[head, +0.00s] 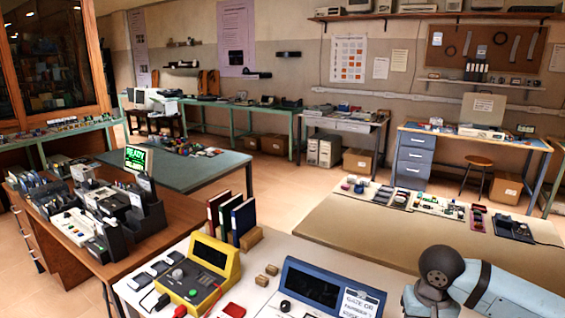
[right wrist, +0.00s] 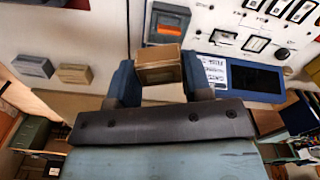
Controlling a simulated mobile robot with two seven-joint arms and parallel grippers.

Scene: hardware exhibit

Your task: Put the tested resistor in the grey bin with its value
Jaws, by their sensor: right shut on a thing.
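In the right wrist view my right gripper (right wrist: 160,82) has its two blue fingers closed on a small brown block (right wrist: 158,66). I cannot tell from its look whether this is the resistor. The gripper's fingers are outside the head view; only my right arm shows there at the lower right. My left gripper is in neither view. Dark grey bins (head: 148,219) stand on the brown desk at the left of the head view; their labels are too small to read.
A yellow meter (head: 205,268) and a blue device with a sign (head: 325,287) stand on the white table, with small brown blocks (head: 271,270) between them. Upright binders (head: 243,219) stand behind. The tan table (head: 370,240) has bare room in front of its row of parts.

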